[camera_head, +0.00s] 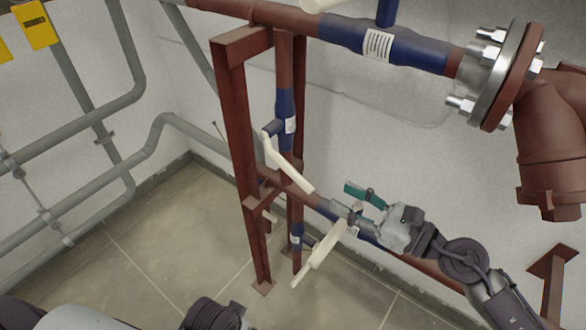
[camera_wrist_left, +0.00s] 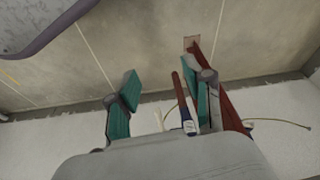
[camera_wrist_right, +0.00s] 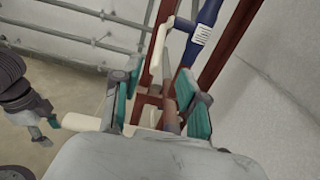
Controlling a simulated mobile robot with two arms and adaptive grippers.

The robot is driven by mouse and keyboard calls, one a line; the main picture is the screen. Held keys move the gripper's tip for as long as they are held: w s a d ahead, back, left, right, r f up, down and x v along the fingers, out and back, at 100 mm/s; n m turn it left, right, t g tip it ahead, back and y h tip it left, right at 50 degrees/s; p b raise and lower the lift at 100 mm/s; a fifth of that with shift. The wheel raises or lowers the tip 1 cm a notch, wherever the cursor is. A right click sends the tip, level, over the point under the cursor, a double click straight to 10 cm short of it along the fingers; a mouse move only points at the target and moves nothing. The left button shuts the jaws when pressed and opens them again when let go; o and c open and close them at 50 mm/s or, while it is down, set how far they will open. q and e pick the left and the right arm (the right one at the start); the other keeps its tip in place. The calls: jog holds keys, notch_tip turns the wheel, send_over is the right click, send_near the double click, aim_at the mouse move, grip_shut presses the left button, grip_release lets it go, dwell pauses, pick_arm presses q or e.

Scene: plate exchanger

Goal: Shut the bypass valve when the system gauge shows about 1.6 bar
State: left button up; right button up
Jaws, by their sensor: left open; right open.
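Several blue valves with cream lever handles sit on the red-brown pipes; I cannot tell which one is the bypass valve. One cream lever (camera_head: 286,166) slants down across the vertical pipe. Another cream lever (camera_head: 320,258) hangs lower, left of and below my right gripper (camera_head: 352,205). The right gripper is open and empty, beside the lower horizontal pipe. In the right wrist view, its teal fingers stand apart, with a brown pipe and a cream lever (camera_wrist_right: 157,52) beyond them. My left gripper (camera_wrist_left: 162,92) is open and empty in the left wrist view. No system gauge is visible.
A red-brown steel frame (camera_head: 238,130) stands left of the valves. A large flange (camera_head: 508,75) with bolts is at the upper right. Grey pipes (camera_head: 95,125) run along the left wall. The tiled floor (camera_head: 165,235) is clear at left.

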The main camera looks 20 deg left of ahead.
aim_at(297, 172)
jog(key=p+x, duration=0.1)
jog(key=x, duration=1.1)
jog(key=shift+a, duration=0.1)
pick_arm(q)
jog(key=f, duration=0.4)
jog(key=shift+s+f, duration=0.1)
jog(key=shift+s, duration=0.1)
pick_arm(e)
jog(key=shift+w+a, duration=0.15)
jog(key=shift+a, duration=0.25)
grip_shut()
